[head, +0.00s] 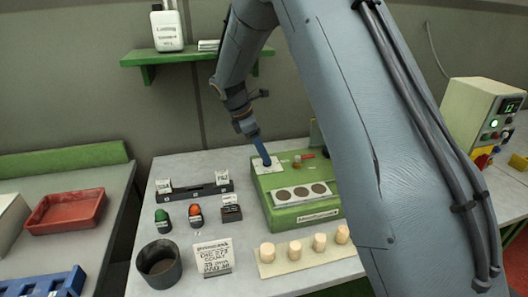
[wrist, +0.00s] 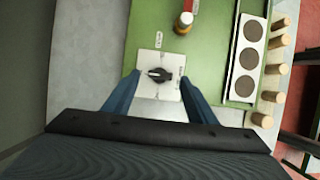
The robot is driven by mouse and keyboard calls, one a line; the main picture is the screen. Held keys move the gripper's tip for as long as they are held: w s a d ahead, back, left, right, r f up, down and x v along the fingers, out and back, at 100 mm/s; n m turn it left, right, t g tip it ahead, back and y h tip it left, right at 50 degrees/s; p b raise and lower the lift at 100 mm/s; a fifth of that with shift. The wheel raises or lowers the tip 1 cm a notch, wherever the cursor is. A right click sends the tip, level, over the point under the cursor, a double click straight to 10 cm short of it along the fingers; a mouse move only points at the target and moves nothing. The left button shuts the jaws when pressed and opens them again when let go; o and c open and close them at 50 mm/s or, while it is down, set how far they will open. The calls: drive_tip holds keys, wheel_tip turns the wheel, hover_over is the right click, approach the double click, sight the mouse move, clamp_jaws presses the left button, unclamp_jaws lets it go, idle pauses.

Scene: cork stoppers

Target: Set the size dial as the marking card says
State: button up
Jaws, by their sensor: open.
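The size dial (wrist: 160,75) is a dark knob with a light mark towards its left, on a white plate (wrist: 146,60); the plate's scale is too small to read. The plate sits on the green machine (head: 264,187); it also shows in the head view (head: 282,160). My gripper (wrist: 158,90) is open, its two blue fingers on either side of the dial, with gaps between. In the head view my gripper (head: 264,160) points down at the plate and hides the dial. The marking card (head: 213,257) stands upright at the front; its handwriting is too small to read surely.
Several corks (head: 294,249) stand on a strip in front. A dark cup (head: 158,265), stamps (head: 195,215) and a black rack (head: 193,191) stand left.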

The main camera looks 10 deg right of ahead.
drive_tip(key=shift+x, duration=0.9)
drive_tip(key=c, duration=1.1)
drive_tip(key=shift+m, duration=0.3)
drive_tip(key=m, duration=0.1)
drive_tip(key=m+g, duration=0.1)
drive_tip(key=m+b, duration=0.1)
drive_tip(key=shift+w+m+g+y, duration=0.25)
drive_tip(key=shift+m+g+y, duration=0.05)
drive_tip(key=shift+m, duration=0.1)
drive_tip(key=m, duration=0.2)
drive_tip(key=m+g+b, duration=0.1)
drive_tip(key=m, duration=0.1)
drive_tip(key=shift+w+d+y, duration=0.15)
drive_tip(key=shift+w+y, duration=0.05)
drive_tip(key=shift+y, duration=0.2)
drive_tip(key=m, duration=0.2)
drive_tip(key=m+g+y+b, duration=0.1)
drive_tip(key=m, duration=0.2)
drive_tip(key=shift+w+d+b, duration=0.1)
drive_tip(key=shift+d+b, duration=0.1)
drive_tip(key=shift+b, duration=0.1)
drive_tip(key=shift+d+r+m+g+y+b, duration=0.15)
drive_tip(key=shift+m+y, duration=0.4)
drive_tip(key=shift+m, duration=0.55)
drive_tip(key=shift+d+f+m+g+y+b, duration=0.1)
drive_tip(key=shift+m+g+y+b, duration=0.15)
drive_tip(key=shift+m+y, duration=0.6)
drive_tip(key=shift+m+h, duration=0.3)
drive_tip(key=shift+m, duration=0.15)
